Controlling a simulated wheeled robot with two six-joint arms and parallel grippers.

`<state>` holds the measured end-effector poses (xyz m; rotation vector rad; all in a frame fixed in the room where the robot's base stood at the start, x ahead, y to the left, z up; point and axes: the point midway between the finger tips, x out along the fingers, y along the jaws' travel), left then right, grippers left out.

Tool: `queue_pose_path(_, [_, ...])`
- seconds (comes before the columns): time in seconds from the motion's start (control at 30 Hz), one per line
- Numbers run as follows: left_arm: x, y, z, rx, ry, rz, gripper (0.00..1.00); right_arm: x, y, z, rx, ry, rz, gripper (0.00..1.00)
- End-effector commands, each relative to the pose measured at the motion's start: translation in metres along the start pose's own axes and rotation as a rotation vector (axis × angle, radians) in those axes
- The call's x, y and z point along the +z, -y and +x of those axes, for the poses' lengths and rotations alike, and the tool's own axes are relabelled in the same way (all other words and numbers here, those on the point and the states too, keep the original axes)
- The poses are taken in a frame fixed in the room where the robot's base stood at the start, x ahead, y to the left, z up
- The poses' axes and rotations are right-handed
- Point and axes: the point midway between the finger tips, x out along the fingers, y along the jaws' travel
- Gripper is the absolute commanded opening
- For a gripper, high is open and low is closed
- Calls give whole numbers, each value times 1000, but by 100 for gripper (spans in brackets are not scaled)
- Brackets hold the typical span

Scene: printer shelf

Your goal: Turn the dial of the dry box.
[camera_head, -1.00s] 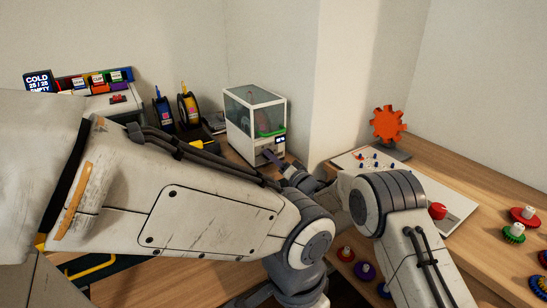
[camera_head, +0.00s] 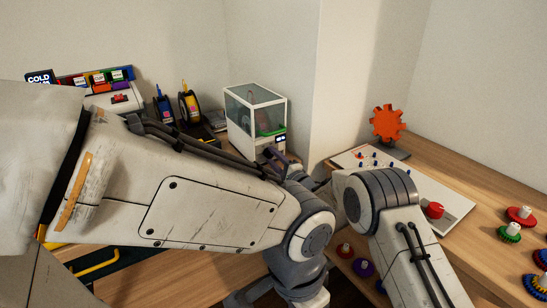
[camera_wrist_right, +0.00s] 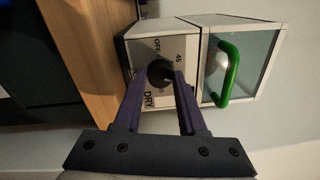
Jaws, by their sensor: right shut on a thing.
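The dry box (camera_head: 256,122) is a white case with clear panels and a green handle (camera_head: 270,132), standing at the back of the desk by the wall corner. Its front panel shows in the right wrist view, with a round dark dial (camera_wrist_right: 160,72) among the labels "OFF", "45" and "DRY". My right gripper (camera_head: 274,156) is at the lower front of the box. In the right wrist view its two purple fingers (camera_wrist_right: 157,82) are closed on the dial, one on each side. The fingertips hide part of the dial. My left gripper is not in view.
The green handle (camera_wrist_right: 228,72) is close beside the fingers in the right wrist view. Filament spools (camera_head: 188,104) stand left of the box. An orange gear (camera_head: 388,124) and a white pegged board (camera_head: 455,205) are on the right desk, with several coloured gears near its edge.

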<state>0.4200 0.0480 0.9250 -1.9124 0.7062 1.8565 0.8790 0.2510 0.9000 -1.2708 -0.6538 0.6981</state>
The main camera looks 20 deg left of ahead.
Motion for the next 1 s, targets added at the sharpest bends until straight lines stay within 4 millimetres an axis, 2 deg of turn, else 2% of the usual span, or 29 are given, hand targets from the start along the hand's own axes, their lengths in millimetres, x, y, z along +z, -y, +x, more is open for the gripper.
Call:
queue_pose_path(0.3, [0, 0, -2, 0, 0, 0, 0, -2, 1, 0, 0, -10, 106, 0])
queue_pose_path(0.8, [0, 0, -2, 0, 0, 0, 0, -2, 1, 0, 0, -12, 123, 0])
queue_pose_path(0.83, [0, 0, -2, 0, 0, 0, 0, -2, 1, 0, 0, -12, 123, 48])
queue_pose_path(0.9, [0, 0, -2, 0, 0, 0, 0, -2, 1, 0, 0, -11, 123, 70])
queue_pose_path(1.0, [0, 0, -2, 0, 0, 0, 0, -1, 0, 0, 1, -10, 122, 70])
